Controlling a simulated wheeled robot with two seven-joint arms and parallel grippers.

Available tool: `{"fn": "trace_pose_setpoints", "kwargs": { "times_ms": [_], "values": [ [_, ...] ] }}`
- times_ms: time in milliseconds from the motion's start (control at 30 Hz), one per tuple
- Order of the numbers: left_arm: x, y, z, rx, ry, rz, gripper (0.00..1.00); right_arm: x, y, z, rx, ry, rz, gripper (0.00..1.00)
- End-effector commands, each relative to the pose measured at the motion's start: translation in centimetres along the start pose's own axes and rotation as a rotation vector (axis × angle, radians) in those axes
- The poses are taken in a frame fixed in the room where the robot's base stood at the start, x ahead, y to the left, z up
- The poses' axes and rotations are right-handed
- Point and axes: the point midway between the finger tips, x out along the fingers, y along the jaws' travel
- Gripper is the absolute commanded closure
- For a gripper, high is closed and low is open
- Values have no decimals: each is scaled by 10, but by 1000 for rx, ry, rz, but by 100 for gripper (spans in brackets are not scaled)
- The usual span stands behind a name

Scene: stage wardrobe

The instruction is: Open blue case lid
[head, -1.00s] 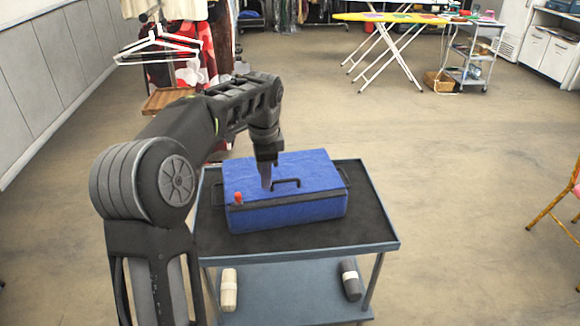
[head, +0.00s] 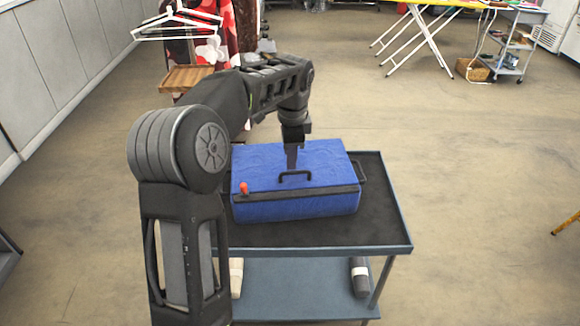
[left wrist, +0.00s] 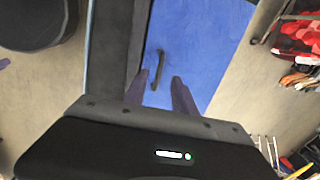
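The blue case (head: 295,205) sits on the top of a dark cart, with its lid down. A black handle (head: 294,177) is on the lid near its front edge, and a red knob (head: 244,188) is at the front left. My left gripper (head: 291,168) hangs fingers-down over the lid, just behind the handle in the head view. In the left wrist view its two fingers (left wrist: 160,88) are apart with nothing between them, and the handle (left wrist: 158,70) shows beyond their tips. I cannot tell whether they touch the lid. My right gripper is not in view.
The cart top (head: 375,205) has bare room around the case. Its lower shelf (head: 300,285) holds a pale roll (head: 236,278) and a dark roll (head: 360,277). A clothes rack with hangers (head: 178,22) and a wooden tray (head: 187,77) stands behind.

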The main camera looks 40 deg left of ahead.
Motion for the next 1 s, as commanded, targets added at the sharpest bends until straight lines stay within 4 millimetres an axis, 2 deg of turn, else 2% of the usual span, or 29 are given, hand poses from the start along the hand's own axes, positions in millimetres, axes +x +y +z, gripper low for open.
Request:
{"fn": "trace_pose_setpoints", "kwargs": {
  "times_ms": [100, 300, 433, 667, 1000],
  "values": [
    [20, 0, 1, -1, -3, 3, 67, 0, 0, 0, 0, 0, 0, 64],
    [47, 0, 1, -1, -2, 2, 67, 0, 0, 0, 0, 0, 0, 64],
    [54, 0, 1, -1, 0, 0, 67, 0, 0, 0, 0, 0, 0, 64],
    [54, 0, 0, -1, 0, 0, 67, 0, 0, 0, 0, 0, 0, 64],
    [54, 0, 0, -1, 0, 0, 94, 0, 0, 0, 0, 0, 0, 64]
  ]
}}
